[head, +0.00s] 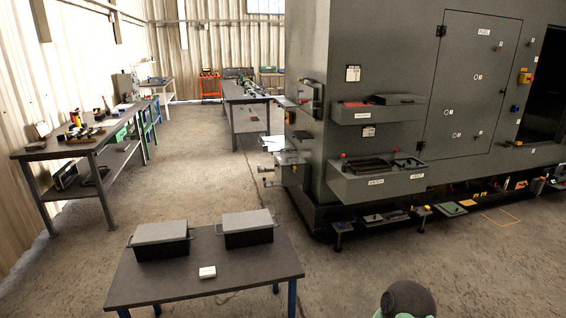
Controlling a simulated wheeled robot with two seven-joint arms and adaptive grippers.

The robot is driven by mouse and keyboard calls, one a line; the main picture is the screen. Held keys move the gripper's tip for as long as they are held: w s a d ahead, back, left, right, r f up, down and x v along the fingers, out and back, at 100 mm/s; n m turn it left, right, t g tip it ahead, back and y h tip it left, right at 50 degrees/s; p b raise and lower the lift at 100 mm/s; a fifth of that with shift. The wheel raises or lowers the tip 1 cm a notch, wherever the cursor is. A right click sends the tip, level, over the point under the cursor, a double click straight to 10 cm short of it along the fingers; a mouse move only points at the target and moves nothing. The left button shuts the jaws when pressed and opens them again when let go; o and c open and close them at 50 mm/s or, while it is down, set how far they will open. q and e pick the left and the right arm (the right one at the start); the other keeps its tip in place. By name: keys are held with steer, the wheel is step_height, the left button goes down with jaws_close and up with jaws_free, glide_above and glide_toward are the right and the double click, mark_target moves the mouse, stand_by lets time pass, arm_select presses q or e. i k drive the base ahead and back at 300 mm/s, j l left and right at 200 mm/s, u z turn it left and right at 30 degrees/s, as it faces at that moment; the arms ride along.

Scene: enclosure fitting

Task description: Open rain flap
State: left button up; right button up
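A large dark grey enclosure (395,50) fills the right half of the head view. Its front has a closed door panel (470,85) with small labels. Left of the door, an upper shelf box (378,110) and a lower shelf box (375,182) stick out. The lower one has a red knob and dark trays. Small fittings (290,160) project from the enclosure's left side, seen edge-on. I cannot tell which part is the rain flap. Neither of my grippers is in view.
A low table (205,291) in front holds two lidded boxes (160,241) (247,228) and a small white block (207,272). A workbench (77,149) with tools stands along the left wall. Several small items lie along the enclosure's base. The floor (190,185) between is clear.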

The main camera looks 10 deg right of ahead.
mark_target(402, 100)
steer(key=i+l+z, duration=0.2)
steer(key=i+z, duration=0.6)
steer(key=i, duration=0.2)
steer(key=i+z, duration=0.35)
steer(key=i, duration=0.15)
steer(key=i+j+z, duration=0.4)
steer(key=i+l, duration=0.1)
